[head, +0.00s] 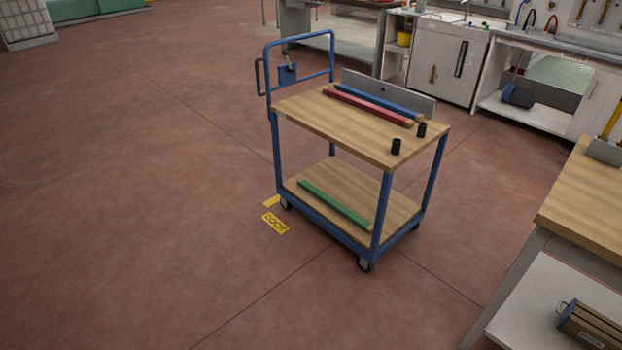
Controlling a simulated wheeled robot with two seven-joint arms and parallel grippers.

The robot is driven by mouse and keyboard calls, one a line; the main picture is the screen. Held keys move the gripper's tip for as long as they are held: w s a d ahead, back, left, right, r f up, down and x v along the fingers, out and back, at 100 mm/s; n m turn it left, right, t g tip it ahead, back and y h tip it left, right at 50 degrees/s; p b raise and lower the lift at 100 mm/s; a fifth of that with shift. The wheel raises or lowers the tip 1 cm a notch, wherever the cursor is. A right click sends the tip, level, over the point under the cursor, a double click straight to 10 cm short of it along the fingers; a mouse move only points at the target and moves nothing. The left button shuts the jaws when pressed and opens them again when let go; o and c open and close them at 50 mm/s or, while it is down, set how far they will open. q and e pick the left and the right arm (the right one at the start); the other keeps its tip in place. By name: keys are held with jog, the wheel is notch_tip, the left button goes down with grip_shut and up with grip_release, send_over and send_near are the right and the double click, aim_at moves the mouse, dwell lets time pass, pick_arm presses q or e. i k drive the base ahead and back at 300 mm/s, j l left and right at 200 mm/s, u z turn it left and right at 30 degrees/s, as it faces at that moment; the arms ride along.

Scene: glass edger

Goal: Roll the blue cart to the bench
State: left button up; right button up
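The blue cart (386,208) stands upright on the floor, a little right of the middle of the head view. It has two wooden shelves, small castors and a blue push handle (299,38) at its far left end. A red bar (366,104) and a blue bar (380,97) lie on its top shelf, with two small black cylinders (396,146) near the right edge. A green bar (335,204) lies on the lower shelf. A wooden-topped bench (590,190) is at the right edge, apart from the cart. Neither of my grippers shows.
A yellow floor marking (275,222) lies beside the cart's left castor. Open red floor (130,200) spreads to the left and front. White cabinets (446,62) and a sink counter stand behind the cart. A box (594,328) sits on the bench's lower shelf.

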aim_at(385, 145)
jog(key=i+j, duration=0.15)
jog(key=i, duration=0.3)
jog(key=i+j+z, duration=0.1)
jog(key=i, duration=0.4)
jog(key=i+j, duration=0.25)
jog(key=i, duration=0.2)
jog(key=i+j, duration=0.2)
jog(key=i, duration=0.25)
jog(key=i+j+z, duration=0.1)
jog(key=i, duration=0.35)
jog(key=i+j, duration=0.35)
jog(key=i+z, duration=0.05)
jog(key=i, duration=0.05)
